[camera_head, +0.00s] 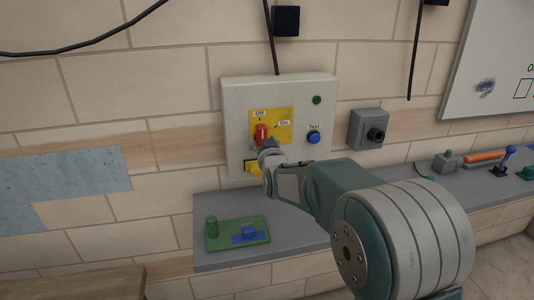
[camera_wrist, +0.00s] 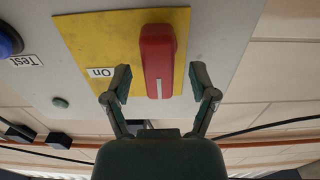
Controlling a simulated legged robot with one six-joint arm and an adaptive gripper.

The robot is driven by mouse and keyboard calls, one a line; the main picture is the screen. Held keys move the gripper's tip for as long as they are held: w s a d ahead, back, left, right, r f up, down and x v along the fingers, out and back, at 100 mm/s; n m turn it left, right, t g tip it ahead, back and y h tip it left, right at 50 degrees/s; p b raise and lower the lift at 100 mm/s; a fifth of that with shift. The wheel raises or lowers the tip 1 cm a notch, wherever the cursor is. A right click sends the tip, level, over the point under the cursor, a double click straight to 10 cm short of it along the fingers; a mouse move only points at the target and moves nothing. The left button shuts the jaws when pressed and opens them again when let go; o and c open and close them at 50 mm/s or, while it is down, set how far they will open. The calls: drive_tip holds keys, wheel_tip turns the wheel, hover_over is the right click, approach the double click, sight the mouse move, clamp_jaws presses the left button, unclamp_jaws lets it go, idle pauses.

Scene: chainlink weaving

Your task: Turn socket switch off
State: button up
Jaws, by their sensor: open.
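A red switch (camera_head: 261,132) stands on a yellow plate (camera_head: 285,114) on a pale box on the wall. The plate has an "Off" label above the switch and an "On" label to its right. The switch stands about upright, its white mark on the end toward "Off". My gripper (camera_head: 268,158) is just below and in front of it. In the wrist view, turned about upside down, my gripper (camera_wrist: 157,80) is open with a finger on each side of the red switch (camera_wrist: 158,50). Gaps show between fingers and switch. "Off" is hidden there.
A blue "Test" button (camera_head: 314,138) is right of the switch, and a small green light (camera_head: 317,99) is above it. A grey box with a black knob (camera_head: 368,130) is further right. A grey shelf (camera_head: 215,262) below holds a green board (camera_head: 262,246).

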drive_tip(key=v, duration=0.9)
drive_tip(key=shift+s, duration=0.4)
drive_tip(key=s+d+m+g+h, duration=0.25)
drive_tip(key=s+d+g, duration=0.35)
drive_tip(key=s+d, duration=0.6)
drive_tip(key=s+d+f+g+h, duration=0.1)
drive_tip(key=s+d+f+g, duration=0.1)
drive_tip(key=s, duration=0.8)
drive_tip(key=s+d+f+g+h, duration=0.1)
drive_tip(key=s+d+f+g, duration=0.2)
drive_tip(key=s, duration=0.8)
drive_tip(key=shift+d+m+g, duration=0.4)
drive_tip(key=shift+d+m, duration=0.05)
drive_tip(key=shift+s+f+h, duration=0.1)
drive_tip(key=shift+h, duration=0.15)
